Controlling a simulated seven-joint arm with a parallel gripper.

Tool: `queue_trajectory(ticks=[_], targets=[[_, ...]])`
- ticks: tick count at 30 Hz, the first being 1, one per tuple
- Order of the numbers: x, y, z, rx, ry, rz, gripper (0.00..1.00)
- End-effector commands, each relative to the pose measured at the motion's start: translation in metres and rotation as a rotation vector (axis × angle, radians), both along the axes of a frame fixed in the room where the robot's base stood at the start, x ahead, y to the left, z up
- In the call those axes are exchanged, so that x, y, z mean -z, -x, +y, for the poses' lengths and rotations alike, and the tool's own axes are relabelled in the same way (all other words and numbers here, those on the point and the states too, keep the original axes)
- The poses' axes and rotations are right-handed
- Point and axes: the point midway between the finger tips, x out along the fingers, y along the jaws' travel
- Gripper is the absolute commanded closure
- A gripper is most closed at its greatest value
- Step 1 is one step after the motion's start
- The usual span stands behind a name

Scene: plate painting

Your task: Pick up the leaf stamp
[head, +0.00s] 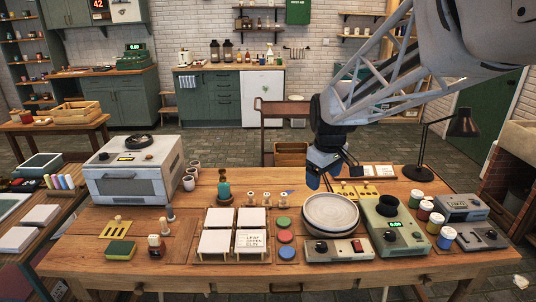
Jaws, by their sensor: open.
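Several small stamps with pale wooden handles stand in a row at the back middle of the table: a left stamp (252,198), a middle stamp (267,199) and a right stamp (282,198). They are too small to tell which is the leaf stamp. My gripper (333,178) hangs to the right of the row, above and behind the round plate (331,213). It is open, and I see nothing between its fingers.
Green, red and blue round pads (285,236) lie between the white tiles (215,242) and the plate's turntable. A green scale (395,230), paint jars (435,222) and a black lamp (461,124) are at right.

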Motion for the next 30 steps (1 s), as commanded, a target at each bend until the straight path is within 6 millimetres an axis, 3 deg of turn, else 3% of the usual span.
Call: queue_trajectory(ticks=[17,30], targets=[[0.059,-0.138,0.02,-0.314,0.033,0.048,0.23],[0.129,-0.233,0.038,-0.556,0.05,0.08,0.23]])
